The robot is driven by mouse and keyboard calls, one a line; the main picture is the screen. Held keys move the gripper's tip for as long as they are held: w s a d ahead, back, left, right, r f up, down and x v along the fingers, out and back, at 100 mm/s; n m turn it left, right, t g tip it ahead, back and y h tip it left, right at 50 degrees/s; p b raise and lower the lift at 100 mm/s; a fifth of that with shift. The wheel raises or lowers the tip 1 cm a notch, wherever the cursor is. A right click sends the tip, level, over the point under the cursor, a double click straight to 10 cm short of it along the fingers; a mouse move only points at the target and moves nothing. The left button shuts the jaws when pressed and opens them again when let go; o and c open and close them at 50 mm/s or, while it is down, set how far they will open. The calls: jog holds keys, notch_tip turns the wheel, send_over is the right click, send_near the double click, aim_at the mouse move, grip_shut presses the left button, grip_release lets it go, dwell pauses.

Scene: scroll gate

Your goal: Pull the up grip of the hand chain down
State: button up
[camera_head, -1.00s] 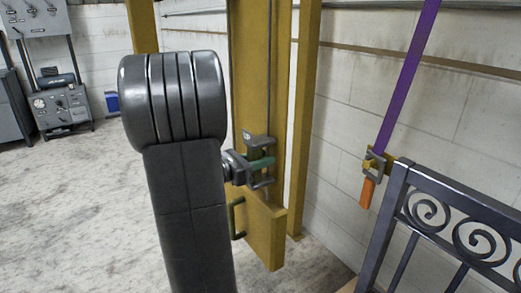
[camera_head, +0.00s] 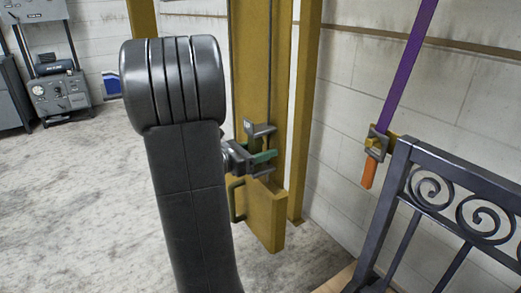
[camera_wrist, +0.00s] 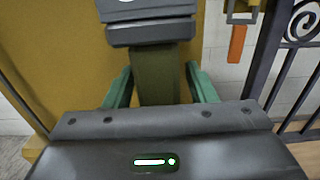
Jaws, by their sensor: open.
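A dark grey grip (camera_head: 258,130) with a small light label hangs on the front of the yellow post; the label is too small to read. In the wrist view the grey grip (camera_wrist: 150,28) is at the top centre, with an olive bar (camera_wrist: 155,75) below it. My gripper (camera_head: 264,163) is just below the grip's labelled top. In the wrist view its green fingers (camera_wrist: 160,88) stand apart, one on each side of the olive bar, with gaps visible. Contact cannot be told.
A thin dark chain line (camera_head: 270,60) runs up the yellow post (camera_head: 250,70). A dark handle (camera_head: 237,200) sits lower on the post's left. A purple strap with an orange end (camera_head: 369,172) hangs at right. A scrolled metal gate (camera_head: 440,200) stands at the front right.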

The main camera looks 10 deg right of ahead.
jog(key=p+v, duration=0.2)
jog(key=v, duration=1.1)
jog(key=shift+a, duration=0.4)
jog(key=shift+s, duration=0.1)
jog(key=shift+b+x, duration=0.95)
jog(key=shift+x, duration=6)
jog(key=shift+r, duration=0.15)
jog(key=p+v, duration=0.2)
jog(key=v, duration=1.2)
jog(key=b+x, duration=0.2)
jog(key=x, duration=1.2)
jog(key=shift+d+r, duration=0.1)
jog(key=shift+d, duration=0.1)
notch_tip(320, 180, up, 44)
jog(key=p, duration=2.5)
jog(key=shift+a+f+p, duration=0.2)
jog(key=shift+p, duration=0.1)
